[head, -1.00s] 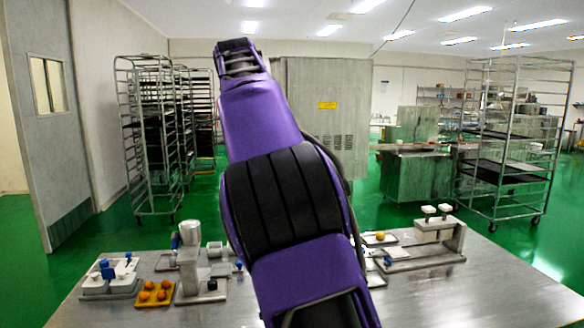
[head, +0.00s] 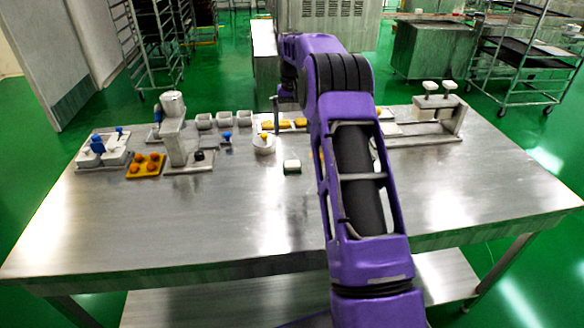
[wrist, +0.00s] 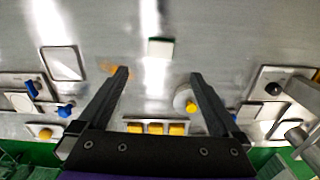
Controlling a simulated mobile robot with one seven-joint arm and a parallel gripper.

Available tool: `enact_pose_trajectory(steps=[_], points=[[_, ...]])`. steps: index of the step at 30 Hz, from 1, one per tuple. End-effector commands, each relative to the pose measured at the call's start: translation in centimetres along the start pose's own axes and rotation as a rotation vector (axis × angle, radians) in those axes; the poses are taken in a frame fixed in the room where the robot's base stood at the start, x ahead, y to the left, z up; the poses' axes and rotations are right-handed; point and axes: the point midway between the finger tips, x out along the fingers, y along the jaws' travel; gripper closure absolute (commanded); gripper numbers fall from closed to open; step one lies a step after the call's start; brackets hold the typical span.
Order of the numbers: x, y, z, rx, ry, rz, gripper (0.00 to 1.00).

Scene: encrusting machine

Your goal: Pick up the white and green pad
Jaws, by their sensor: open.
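The white and green pad (head: 292,166) lies flat on the metal table, near the middle, in the head view. It looks like a small block, pale on top with a dark green edge. It also shows in the wrist view (wrist: 160,48), at the top centre, beyond my fingertips. My gripper (wrist: 158,74) is open and empty, with its two fingers spread wide above the table. The pad lies ahead of the gap between them, and neither finger touches it. In the head view my gripper is hard to make out behind the arm.
A round white container with a yellow knob (head: 264,146) stands left of the pad. A tray of yellow pieces (wrist: 155,128) lies behind it. A yellow tray of orange balls (head: 146,166) and a grey machine (head: 176,135) stand further left. The table's front is clear.

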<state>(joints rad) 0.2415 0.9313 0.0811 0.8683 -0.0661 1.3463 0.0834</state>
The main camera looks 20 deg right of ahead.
Motion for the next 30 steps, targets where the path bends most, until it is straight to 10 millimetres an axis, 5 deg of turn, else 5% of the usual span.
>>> enact_pose_trajectory(steps=[9,30], points=[[6.5,0.0,0.0,0.002,-0.001,0.000,0.00],[13.0,-0.2,-0.2,0.002,0.002,0.000,0.00]])
